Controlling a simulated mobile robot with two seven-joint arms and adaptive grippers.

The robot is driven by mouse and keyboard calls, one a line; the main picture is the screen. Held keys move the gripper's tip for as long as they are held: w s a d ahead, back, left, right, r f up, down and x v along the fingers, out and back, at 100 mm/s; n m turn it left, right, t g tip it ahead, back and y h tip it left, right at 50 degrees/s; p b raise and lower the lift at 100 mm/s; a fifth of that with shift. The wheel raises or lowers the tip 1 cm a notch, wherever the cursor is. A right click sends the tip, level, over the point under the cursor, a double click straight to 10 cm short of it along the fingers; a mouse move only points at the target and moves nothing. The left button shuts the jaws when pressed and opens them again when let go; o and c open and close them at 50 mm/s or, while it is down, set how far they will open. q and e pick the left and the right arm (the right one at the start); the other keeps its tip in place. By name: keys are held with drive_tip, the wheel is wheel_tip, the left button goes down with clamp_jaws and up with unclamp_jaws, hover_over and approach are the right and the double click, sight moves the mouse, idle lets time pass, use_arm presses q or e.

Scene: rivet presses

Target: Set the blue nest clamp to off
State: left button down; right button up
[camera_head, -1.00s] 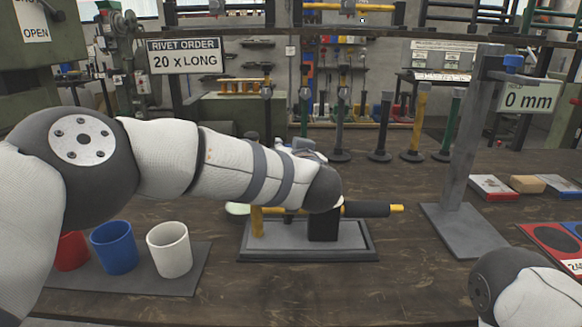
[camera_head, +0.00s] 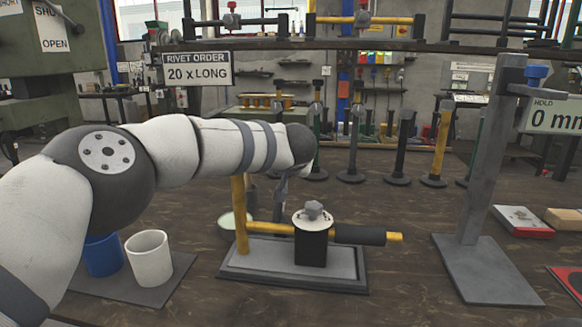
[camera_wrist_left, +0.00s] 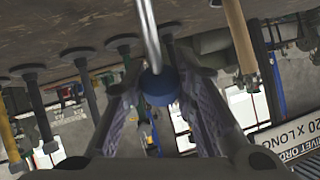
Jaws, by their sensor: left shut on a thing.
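In the left wrist view, a blue knob (camera_wrist_left: 159,88) on the end of a slim metal rod (camera_wrist_left: 148,32) sits between the fingers of my left gripper (camera_wrist_left: 157,78). The gripper is shut on this knob. The fixture carries a yellow post and bar (camera_head: 262,230), a black block (camera_head: 311,246) with a grey knob on top, and a black handle (camera_head: 358,235). No on or off mark can be read. My right gripper is out of view.
A white cup (camera_head: 149,260) and a blue cup (camera_head: 102,255) stand on a mat at left. A grey stand (camera_head: 484,190) with a sign rises at right. Several upright posts stand behind.

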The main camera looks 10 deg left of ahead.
use_arm(q)
drive_tip(key=shift+w+f, duration=0.25)
drive_tip(key=shift+f, duration=0.45)
drive_tip(key=c, duration=1.3)
unclamp_jaws()
drive_tip(key=shift+s+d+r, duration=0.1)
drive_tip(key=shift+r, duration=0.2)
drive_tip(key=v, duration=1.1)
drive_tip(key=shift+s, duration=0.3)
